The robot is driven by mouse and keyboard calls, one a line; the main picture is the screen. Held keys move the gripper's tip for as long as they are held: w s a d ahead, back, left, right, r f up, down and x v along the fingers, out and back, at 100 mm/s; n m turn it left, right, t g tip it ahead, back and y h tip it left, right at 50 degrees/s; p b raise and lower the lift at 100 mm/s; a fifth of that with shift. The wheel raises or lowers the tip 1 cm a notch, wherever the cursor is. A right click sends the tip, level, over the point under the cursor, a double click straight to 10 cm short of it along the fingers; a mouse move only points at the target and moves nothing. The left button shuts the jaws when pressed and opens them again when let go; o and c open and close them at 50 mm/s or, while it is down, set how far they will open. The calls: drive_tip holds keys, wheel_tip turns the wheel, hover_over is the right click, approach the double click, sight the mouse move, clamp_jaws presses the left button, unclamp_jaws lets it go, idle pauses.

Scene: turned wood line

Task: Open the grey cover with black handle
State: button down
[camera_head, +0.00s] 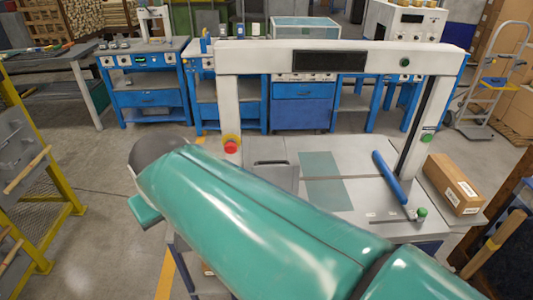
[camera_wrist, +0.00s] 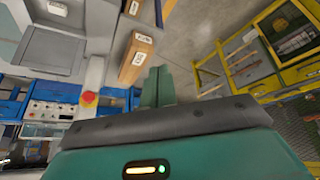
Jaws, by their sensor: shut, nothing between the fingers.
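A flat grey panel (camera_head: 278,180), which looks like the grey cover, lies on the left part of the machine's pale worktop, partly hidden by my arm. A thin dark strip at its far edge may be the black handle; it is too small to be sure. A grey panel (camera_wrist: 58,42) also shows at the upper left in the wrist view, but I cannot tell if it is the same one. My gripper (camera_wrist: 158,84) has its green fingers together and empty, apart from the panel. In the head view my green arm crosses the foreground and ends left of the machine.
A white gantry frame (camera_head: 340,50) spans the machine, with a red button (camera_head: 231,146) on its left post. A blue bar (camera_head: 388,178) and a cardboard box (camera_head: 455,186) are to the right. Yellow-framed racks (camera_head: 35,150) stand left. Open floor lies between.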

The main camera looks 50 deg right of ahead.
drive_tip(key=w+d+m+g+h, duration=0.15)
drive_tip(key=w+d, duration=0.35)
drive_tip(key=d, duration=0.5)
drive_tip(key=w+d+m, duration=0.3)
drive_tip(key=w+d, duration=0.2)
drive_tip(key=d, duration=0.5)
drive_tip(key=s+d+f+m, duration=0.1)
drive_tip(key=d+f+m, duration=0.15)
drive_tip(key=d, duration=0.85)
drive_tip(key=s+d+f+m, duration=0.1)
drive_tip(key=s+d+f, duration=0.15)
drive_tip(key=d, duration=0.85)
wheel_tip(320, 180, down, 10)
drive_tip(key=g, duration=0.1)
drive_tip(key=shift+w, duration=0.4)
drive_tip(key=shift+s+h, duration=0.1)
drive_tip(key=shift+h, duration=0.25)
